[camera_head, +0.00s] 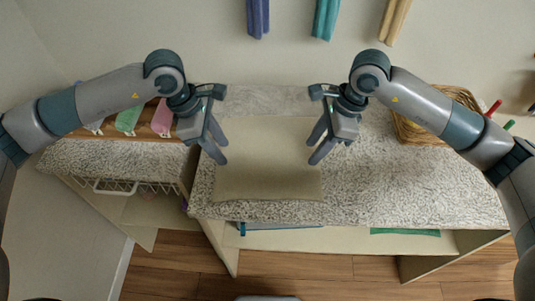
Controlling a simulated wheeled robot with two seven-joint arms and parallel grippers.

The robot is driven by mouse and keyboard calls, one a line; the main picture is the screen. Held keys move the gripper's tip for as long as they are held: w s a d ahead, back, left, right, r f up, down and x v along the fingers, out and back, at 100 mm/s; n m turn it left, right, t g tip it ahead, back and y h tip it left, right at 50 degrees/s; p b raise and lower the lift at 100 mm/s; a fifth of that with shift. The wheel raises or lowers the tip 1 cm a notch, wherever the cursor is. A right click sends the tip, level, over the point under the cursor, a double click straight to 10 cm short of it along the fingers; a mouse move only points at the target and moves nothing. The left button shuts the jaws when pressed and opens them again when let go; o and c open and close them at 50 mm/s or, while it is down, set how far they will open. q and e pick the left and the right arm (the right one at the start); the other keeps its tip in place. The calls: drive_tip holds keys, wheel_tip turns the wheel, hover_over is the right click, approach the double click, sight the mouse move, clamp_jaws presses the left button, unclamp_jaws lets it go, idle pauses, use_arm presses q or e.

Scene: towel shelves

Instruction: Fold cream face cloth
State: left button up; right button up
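The cream face cloth (268,170) lies spread flat on the speckled counter, its near edge close to the counter's front edge. My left gripper (222,154) is over the cloth's left side, fingers pointing down and apart. My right gripper (318,156) is over the cloth's right side, its fingers also apart. Nothing shows between the fingers of either gripper. I cannot tell whether the fingertips touch the cloth.
The speckled counter (420,190) is clear to the right of the cloth. A wicker basket (420,128) stands at the back right. Pink (162,118) and green (128,118) items stand at the left. Towels (326,18) hang on the wall. A shelf below holds a green cloth (405,232).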

use_arm(q)
drive_tip(key=shift+c, duration=0.6)
use_arm(e)
drive_tip(key=shift+f, duration=0.1)
drive_tip(key=shift+c, duration=0.6)
use_arm(q)
drive_tip(key=shift+f, duration=0.1)
clamp_jaws()
use_arm(e)
clamp_jaws()
